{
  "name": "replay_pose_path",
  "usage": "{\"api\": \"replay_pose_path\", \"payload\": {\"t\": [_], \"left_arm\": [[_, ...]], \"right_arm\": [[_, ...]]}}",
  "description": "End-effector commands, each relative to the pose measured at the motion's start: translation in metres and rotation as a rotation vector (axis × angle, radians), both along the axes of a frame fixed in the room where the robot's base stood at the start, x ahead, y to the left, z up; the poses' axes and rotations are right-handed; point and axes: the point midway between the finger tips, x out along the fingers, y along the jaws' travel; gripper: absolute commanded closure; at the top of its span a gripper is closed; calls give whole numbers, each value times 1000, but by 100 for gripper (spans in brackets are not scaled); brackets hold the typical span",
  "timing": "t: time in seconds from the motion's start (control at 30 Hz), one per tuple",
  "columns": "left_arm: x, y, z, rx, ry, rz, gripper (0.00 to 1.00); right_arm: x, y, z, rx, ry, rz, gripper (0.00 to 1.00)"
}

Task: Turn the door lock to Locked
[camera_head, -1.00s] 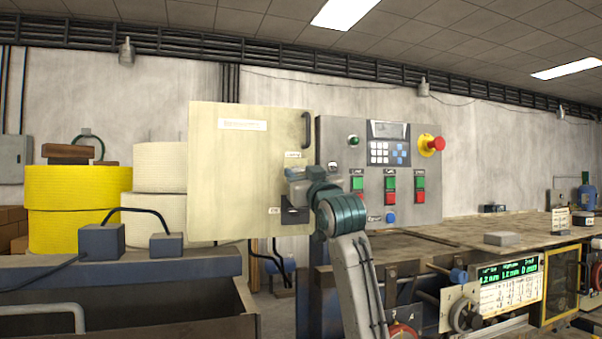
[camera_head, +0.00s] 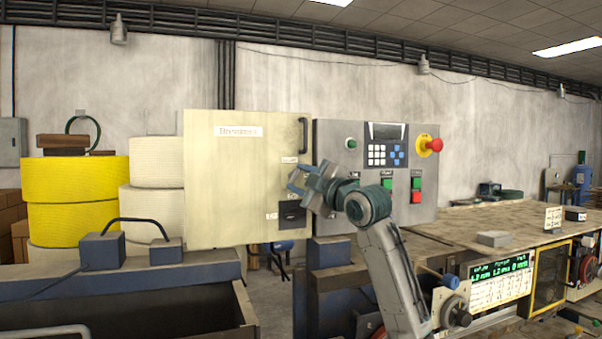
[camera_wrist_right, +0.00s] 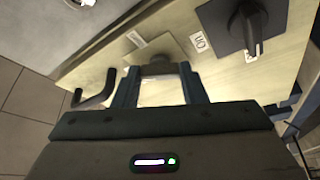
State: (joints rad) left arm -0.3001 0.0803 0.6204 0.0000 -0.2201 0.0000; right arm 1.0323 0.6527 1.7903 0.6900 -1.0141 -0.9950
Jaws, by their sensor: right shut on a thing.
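The cream cabinet door (camera_head: 235,180) faces me. It is shown tilted in the right wrist view (camera_wrist_right: 105,65). My right gripper (camera_head: 297,183) is at the door's right side, below the black door handle (camera_head: 303,135). In the right wrist view, my right gripper (camera_wrist_right: 158,72) has its two fingers on either side of a dark, rounded door lock (camera_wrist_right: 156,66) and is shut on it. The lock is mostly hidden by the gripper in the head view, and its exact setting cannot be read. My left gripper is out of view.
A black rotary switch (camera_head: 291,213) with a lever sits just below the lock; it is near the fingers in the wrist view (camera_wrist_right: 243,25). The grey control panel (camera_head: 345,185) with a red emergency button (camera_head: 435,145) stands close on the right. Yellow rolls (camera_head: 75,180) stand left.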

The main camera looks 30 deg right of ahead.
Motion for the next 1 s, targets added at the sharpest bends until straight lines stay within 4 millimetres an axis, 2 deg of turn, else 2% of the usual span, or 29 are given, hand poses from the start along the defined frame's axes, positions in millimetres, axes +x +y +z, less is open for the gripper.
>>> {"api": "replay_pose_path", "payload": {"t": [0.5, 1.0], "left_arm": [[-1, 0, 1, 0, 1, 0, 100], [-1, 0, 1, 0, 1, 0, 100]], "right_arm": [[0, 0, 4, -388, 92, 2, 85], [0, -1, 4, -501, 121, 2, 85]]}}
